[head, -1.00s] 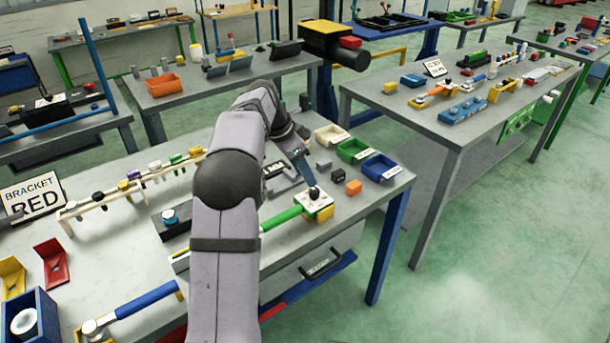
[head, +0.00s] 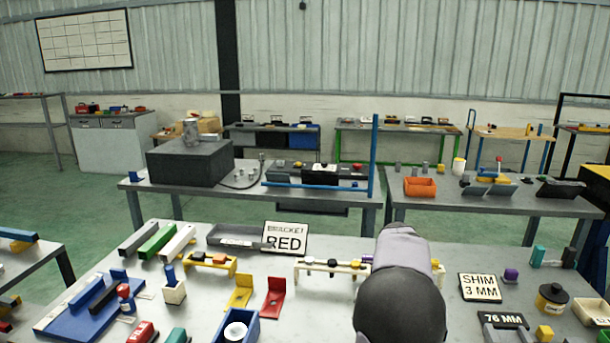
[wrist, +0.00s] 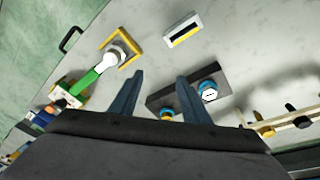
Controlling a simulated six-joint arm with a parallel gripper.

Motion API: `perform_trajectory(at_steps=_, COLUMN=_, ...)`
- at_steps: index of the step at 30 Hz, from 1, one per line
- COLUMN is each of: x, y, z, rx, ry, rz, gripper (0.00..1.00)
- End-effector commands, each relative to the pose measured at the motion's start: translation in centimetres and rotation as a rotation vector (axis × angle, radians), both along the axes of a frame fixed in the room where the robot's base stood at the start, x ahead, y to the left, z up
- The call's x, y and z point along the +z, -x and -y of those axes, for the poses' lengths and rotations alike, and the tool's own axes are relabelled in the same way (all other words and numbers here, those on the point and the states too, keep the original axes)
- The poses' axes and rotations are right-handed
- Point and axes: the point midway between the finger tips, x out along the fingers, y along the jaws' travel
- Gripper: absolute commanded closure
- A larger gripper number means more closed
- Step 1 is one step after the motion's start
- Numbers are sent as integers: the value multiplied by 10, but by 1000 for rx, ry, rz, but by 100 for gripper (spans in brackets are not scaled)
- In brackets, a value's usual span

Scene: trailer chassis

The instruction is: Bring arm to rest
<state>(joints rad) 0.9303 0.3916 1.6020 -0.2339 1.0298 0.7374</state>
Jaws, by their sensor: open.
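My gripper (wrist: 158,92) shows in the wrist view with its two dark fingers apart and nothing between them. It is above the grey bench (wrist: 245,55), near a dark block (wrist: 182,97) with a blue-ringed round part (wrist: 209,91). In the head view, part of my arm stands at the lower right over the bench, and the gripper itself is out of view.
A green-handled tool (wrist: 90,78) lies with its round end by a yellow bracket (wrist: 125,45). A cream rack (wrist: 290,124) stands to the right. In the head view, a red bracket (head: 273,298), a yellow bracket (head: 240,292) and a BRACKET RED sign (head: 285,238) stand left of my arm.

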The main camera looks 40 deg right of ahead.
Motion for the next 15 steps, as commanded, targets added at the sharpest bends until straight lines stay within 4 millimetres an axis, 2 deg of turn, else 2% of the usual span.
perform_trajectory(at_steps=1, x=-3, y=-21, z=-33, rx=117, ry=-20, rz=-4, gripper=57)
perform_trajectory(at_steps=3, x=-10, y=-42, z=-77, rx=268, ry=-48, rz=-9, gripper=57)
perform_trajectory(at_steps=5, x=-16, y=-55, z=-115, rx=402, ry=-71, rz=-15, gripper=57)
perform_trajectory(at_steps=6, x=-20, y=-61, z=-142, rx=492, ry=-86, rz=-18, gripper=57)
perform_trajectory(at_steps=11, x=-38, y=-64, z=-245, rx=852, ry=-142, rz=-42, gripper=57)
perform_trajectory(at_steps=12, x=-43, y=-59, z=-269, rx=939, ry=-156, rz=-48, gripper=57)
perform_trajectory(at_steps=15, x=-55, y=-42, z=-322, rx=1144, ry=-184, rz=-64, gripper=57)
